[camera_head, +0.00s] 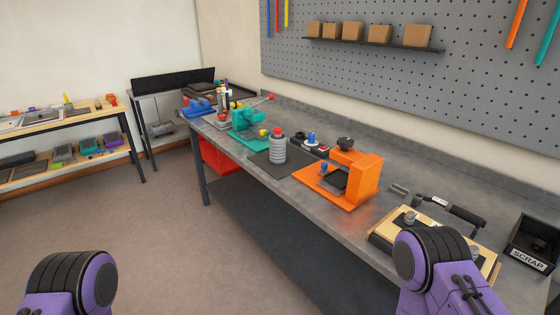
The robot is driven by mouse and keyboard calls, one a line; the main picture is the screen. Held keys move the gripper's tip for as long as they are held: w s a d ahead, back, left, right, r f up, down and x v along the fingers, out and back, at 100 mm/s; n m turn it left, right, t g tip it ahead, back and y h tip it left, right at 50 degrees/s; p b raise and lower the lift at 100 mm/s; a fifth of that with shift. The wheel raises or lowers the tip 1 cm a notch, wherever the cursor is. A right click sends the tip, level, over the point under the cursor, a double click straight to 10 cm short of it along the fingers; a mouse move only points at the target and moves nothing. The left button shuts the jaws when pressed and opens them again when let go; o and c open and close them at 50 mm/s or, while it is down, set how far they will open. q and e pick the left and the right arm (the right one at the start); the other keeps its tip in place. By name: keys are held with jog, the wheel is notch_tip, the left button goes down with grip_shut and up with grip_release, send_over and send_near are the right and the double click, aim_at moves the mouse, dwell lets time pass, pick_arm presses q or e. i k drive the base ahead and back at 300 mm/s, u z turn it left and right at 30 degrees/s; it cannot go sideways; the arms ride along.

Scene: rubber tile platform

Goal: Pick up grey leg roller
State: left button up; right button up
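Only purple and black links of my two arms show, at the bottom left and bottom right. Both grippers are out of view, so nothing is seen held. My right arm covers part of the bench front at the right.
An orange fixture (363,178) stands right of the cylinder, a teal device (247,119) behind it to the left. A wooden board (385,231), a dark-handled tool (455,208) and a black SCRAP bin (534,240) are at the right. The floor at left is clear.

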aim_at(278, 142)
jog(key=u, duration=1.1)
jog(key=i, duration=1.6)
jog(key=z, duration=0.85)
